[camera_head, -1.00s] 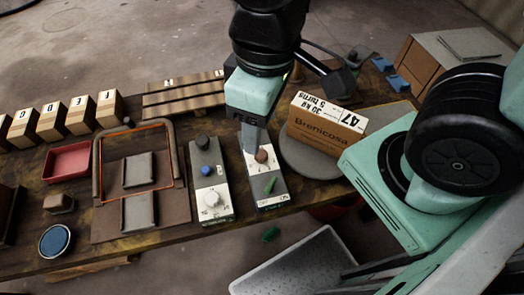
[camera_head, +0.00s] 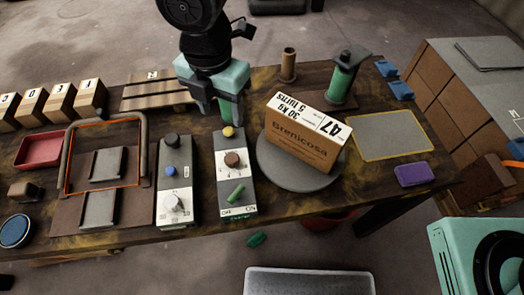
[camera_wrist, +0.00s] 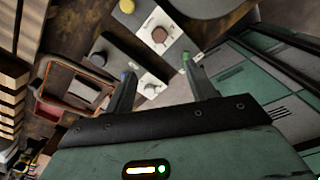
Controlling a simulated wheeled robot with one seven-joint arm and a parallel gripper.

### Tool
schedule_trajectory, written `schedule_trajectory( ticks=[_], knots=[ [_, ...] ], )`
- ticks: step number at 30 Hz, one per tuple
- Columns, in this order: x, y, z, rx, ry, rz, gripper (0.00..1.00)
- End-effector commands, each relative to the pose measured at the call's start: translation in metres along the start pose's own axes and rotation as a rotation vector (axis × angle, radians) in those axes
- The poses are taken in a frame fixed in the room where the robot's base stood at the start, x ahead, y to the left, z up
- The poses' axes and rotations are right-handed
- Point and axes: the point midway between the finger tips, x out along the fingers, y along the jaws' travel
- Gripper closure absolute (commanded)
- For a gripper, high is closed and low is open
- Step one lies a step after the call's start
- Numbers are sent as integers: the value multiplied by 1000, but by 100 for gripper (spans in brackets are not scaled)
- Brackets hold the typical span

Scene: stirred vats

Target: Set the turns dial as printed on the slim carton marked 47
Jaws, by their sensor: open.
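The slim carton marked 47 (camera_head: 304,132) stands on a round grey plate and reads "30 kg" and "5 turns". Left of it, a panel (camera_head: 221,181) carries a yellow button (camera_head: 229,132), a brown knob (camera_head: 232,160) and a green lever (camera_head: 236,193) near OFF/ON. Another panel beside it has a white dial (camera_head: 173,203), a blue button (camera_head: 170,171) and a dark knob (camera_head: 172,141). I cannot read the dial labels. My gripper (camera_head: 217,112) is open and empty behind the yellow button. The wrist view shows the brown knob (camera_wrist: 159,35) beyond the spread fingers.
A framed stand (camera_head: 68,160) and red tray (camera_head: 43,150) lie left, with lettered boxes (camera_head: 60,101) behind. A green cylinder on a stand (camera_head: 341,80) is behind the carton. A yellow-outlined mat (camera_head: 388,135) and purple block (camera_head: 411,175) lie right.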

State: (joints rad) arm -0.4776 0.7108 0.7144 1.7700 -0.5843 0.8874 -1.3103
Motion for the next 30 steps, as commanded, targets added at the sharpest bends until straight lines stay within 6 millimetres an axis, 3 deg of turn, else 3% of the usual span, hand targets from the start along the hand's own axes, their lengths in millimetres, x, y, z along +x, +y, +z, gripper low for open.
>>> schedule_trajectory(
  ticks=[8,24,30],
  knots=[
    [28,3,0,-26,1,-1,44],
    [138,3,-1,-23,1,-1,44],
    [165,3,0,-22,0,0,44]
  ],
)
